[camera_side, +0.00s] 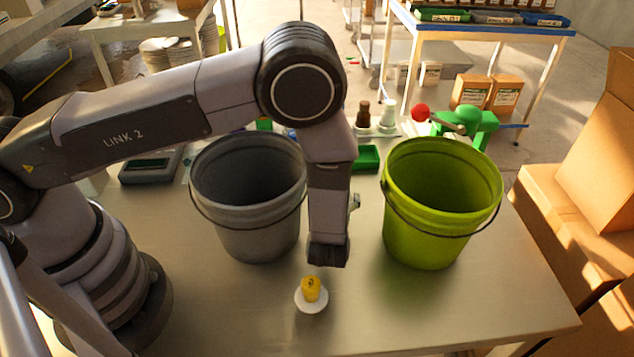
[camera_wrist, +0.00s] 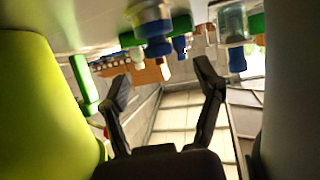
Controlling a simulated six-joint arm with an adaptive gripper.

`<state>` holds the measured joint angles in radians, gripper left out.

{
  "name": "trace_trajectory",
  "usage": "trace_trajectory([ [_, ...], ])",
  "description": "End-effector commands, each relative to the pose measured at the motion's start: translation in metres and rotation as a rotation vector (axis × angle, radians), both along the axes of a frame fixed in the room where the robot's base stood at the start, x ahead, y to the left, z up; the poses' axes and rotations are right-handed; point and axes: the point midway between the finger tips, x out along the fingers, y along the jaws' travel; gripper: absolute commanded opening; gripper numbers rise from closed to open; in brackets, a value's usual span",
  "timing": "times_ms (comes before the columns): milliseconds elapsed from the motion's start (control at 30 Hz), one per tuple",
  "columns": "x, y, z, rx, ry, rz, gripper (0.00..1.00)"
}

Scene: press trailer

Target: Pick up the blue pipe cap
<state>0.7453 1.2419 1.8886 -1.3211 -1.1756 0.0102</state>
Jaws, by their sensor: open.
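In the wrist view, which looks across the table upside down, several blue pieces hang in the upper part. One blue cap-like piece (camera_wrist: 158,47) is near the middle, a smaller blue piece (camera_wrist: 180,45) is beside it, and another blue piece (camera_wrist: 237,60) is under a clear jar at right. I cannot tell which is the blue pipe cap. My gripper (camera_wrist: 162,78) is open and empty, its dark fingers spread apart from these pieces. In the side view my wrist hangs between the two buckets and hides the gripper; only a bit of blue shows behind my arm.
A grey bucket (camera_side: 245,230) stands left of my wrist and a lime green bucket (camera_side: 430,230) right of it. A yellow item on a white disc (camera_side: 311,302) lies in front. A green tray (camera_side: 366,158), bottles and a green device (camera_side: 470,121) are behind. The front right table (camera_side: 480,310) is clear.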

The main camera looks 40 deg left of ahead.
Motion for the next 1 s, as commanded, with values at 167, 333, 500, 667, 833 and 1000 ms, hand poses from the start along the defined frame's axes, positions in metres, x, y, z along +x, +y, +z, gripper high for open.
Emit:
trace_trajectory([
  [167, 0.017, 0.011, -0.007, 0.000, 0.000, 0.004, 0.67],
  [333, 0.039, 0.025, -0.015, 0.001, 0.000, 0.004, 0.67],
  [500, 0.051, 0.031, -0.021, -0.001, 0.002, 0.000, 0.67],
  [667, 0.052, 0.032, -0.021, -0.001, 0.002, -0.001, 0.67],
  [833, 0.052, 0.032, -0.021, -0.001, 0.001, 0.000, 0.54],
  [1000, 0.052, 0.031, -0.021, -0.001, 0.001, 0.000, 0.31],
])
